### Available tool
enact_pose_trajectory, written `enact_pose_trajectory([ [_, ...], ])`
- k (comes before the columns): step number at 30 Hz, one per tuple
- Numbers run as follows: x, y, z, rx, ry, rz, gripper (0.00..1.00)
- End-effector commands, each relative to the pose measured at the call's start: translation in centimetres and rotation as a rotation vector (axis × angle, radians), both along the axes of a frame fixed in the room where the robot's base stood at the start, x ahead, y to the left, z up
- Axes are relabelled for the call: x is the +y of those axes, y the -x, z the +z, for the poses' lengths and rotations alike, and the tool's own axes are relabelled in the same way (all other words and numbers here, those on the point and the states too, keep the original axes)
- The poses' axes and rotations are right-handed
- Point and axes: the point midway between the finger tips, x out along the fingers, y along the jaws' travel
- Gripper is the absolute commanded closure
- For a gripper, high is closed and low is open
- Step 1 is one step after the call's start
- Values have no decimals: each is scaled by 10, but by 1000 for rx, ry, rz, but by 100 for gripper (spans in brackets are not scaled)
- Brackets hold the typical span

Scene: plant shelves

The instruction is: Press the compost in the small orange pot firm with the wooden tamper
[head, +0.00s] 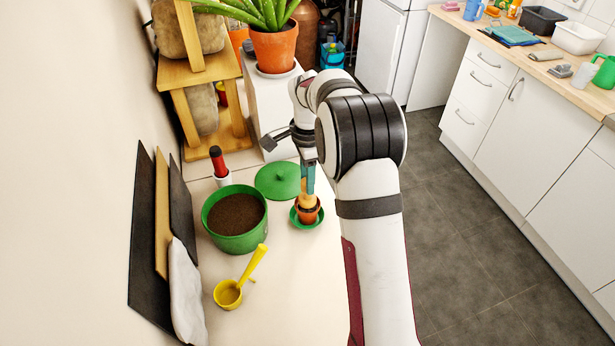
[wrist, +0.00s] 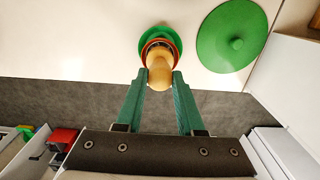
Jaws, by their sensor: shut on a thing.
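The small orange pot (head: 309,217) stands on a green saucer (head: 294,218) near the table's right side. In the wrist view the pot's rim (wrist: 174,46) shows behind the tamper, with the green saucer (wrist: 145,36) around it. My gripper (head: 308,188), with teal fingers, is shut on the wooden tamper (head: 304,201). The tamper stands roughly upright over the pot, its lower end at or inside the rim. The wrist view shows its rounded wooden top (wrist: 159,73) between my fingertips (wrist: 160,80). The compost in the small pot is mostly hidden, so I cannot tell whether the tamper touches it.
A green tub of dark compost (head: 236,222) stands left of the pot, with a green lid (head: 278,180) behind. A yellow scoop (head: 229,293) lies in front. A red-and-white bottle (head: 218,166) stands at the back left. Dark boards (head: 144,240) lean against the wall.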

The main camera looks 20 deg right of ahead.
Motion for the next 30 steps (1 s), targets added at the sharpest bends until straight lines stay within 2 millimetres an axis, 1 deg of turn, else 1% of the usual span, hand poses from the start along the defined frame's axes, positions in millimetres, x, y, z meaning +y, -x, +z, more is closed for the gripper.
enact_pose_trajectory([
  [5, 0, 0, -1, 0, 0, 0, 100],
  [30, 0, 0, -18, 0, 0, 0, 100],
])
